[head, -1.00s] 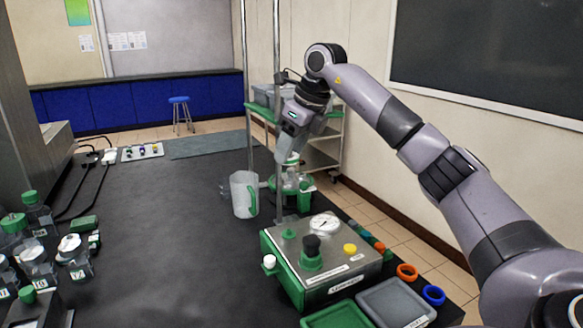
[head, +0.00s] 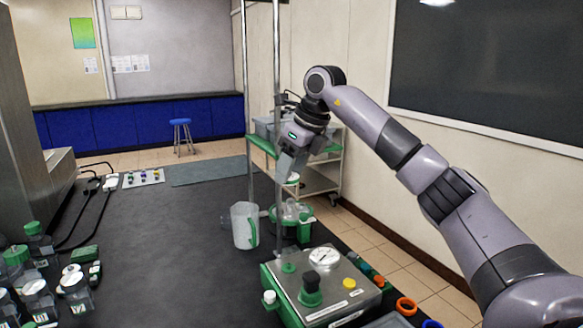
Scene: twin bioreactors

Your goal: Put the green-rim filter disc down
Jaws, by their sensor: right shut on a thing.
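My right gripper (head: 287,172) points down over the far right part of the black bench. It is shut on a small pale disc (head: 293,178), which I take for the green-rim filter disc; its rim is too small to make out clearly. The disc is above a clear vessel with a green base (head: 304,233). A gap seems to show between disc and vessel, but I cannot tell how large it is. The gripper's body hides part of the disc. My left gripper is not in view.
A clear jug (head: 243,226) stands just left of the vessel, beside metal uprights (head: 249,110). A steel and green device (head: 330,280) with a gauge is nearer. Orange rings (head: 405,306) lie right of it. Several bottles (head: 37,296) stand at left. The bench middle is clear.

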